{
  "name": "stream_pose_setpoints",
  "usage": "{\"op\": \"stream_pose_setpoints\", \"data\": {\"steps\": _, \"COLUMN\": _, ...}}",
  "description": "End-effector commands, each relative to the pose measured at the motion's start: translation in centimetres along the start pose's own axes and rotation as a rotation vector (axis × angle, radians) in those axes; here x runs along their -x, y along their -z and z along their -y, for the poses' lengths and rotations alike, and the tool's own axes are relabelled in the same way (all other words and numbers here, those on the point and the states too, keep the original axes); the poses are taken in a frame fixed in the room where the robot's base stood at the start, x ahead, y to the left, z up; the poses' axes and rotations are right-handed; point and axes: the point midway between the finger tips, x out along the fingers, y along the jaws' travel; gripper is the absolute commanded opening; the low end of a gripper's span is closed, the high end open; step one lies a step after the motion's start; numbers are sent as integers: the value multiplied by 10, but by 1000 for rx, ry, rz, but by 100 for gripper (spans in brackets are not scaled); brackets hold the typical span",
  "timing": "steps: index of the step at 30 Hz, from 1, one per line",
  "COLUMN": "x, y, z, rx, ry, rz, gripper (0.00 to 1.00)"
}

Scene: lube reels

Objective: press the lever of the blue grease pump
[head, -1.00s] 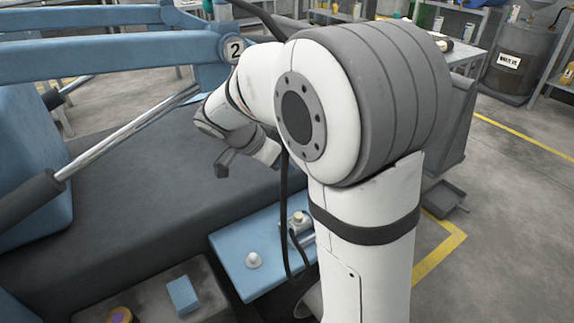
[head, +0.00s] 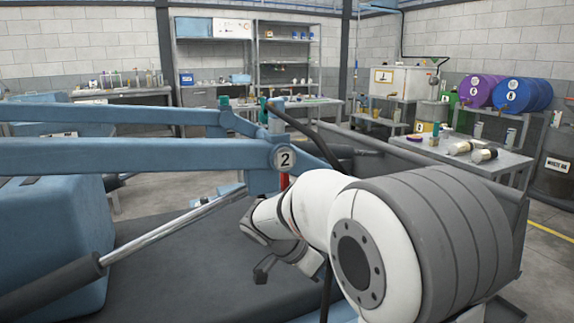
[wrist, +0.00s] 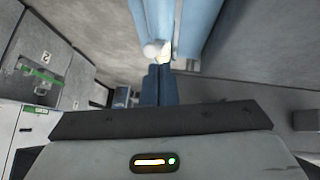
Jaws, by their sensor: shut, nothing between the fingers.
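I cannot make out a blue grease pump or its lever for certain in either view. My gripper (head: 262,271) hangs in the head view in front of the blue frame, over a dark flat surface, and looks small and partly hidden by my arm. In the wrist view its two dark blue fingers (wrist: 158,84) are together with nothing between them. Just beyond the fingertips in that view is a light blue part (wrist: 190,30) with a rounded whitish end; I cannot tell whether they touch.
A blue frame marked 2 (head: 130,157) crosses the left, with a shiny rod (head: 175,228) below it. A bench (head: 490,160) holding several canisters, a purple drum (head: 478,91) and a blue drum (head: 520,95) stand at right. Shelves line the back wall.

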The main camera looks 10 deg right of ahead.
Motion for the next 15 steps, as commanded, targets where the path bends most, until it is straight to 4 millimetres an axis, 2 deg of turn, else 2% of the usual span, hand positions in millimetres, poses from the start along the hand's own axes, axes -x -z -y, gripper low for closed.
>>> {"op": "stream_pose_setpoints", "data": {"steps": 4, "x": -1, "y": -1, "z": -5, "rx": 29, "ry": 1, "rz": 17, "gripper": 0}}
{"op": "stream_pose_setpoints", "data": {"steps": 7, "x": -4, "y": -6, "z": -18, "rx": 106, "ry": 9, "rz": 65, "gripper": 0}}
{"op": "stream_pose_setpoints", "data": {"steps": 15, "x": -11, "y": -41, "z": -78, "rx": 500, "ry": 135, "rz": 283, "gripper": 0}}
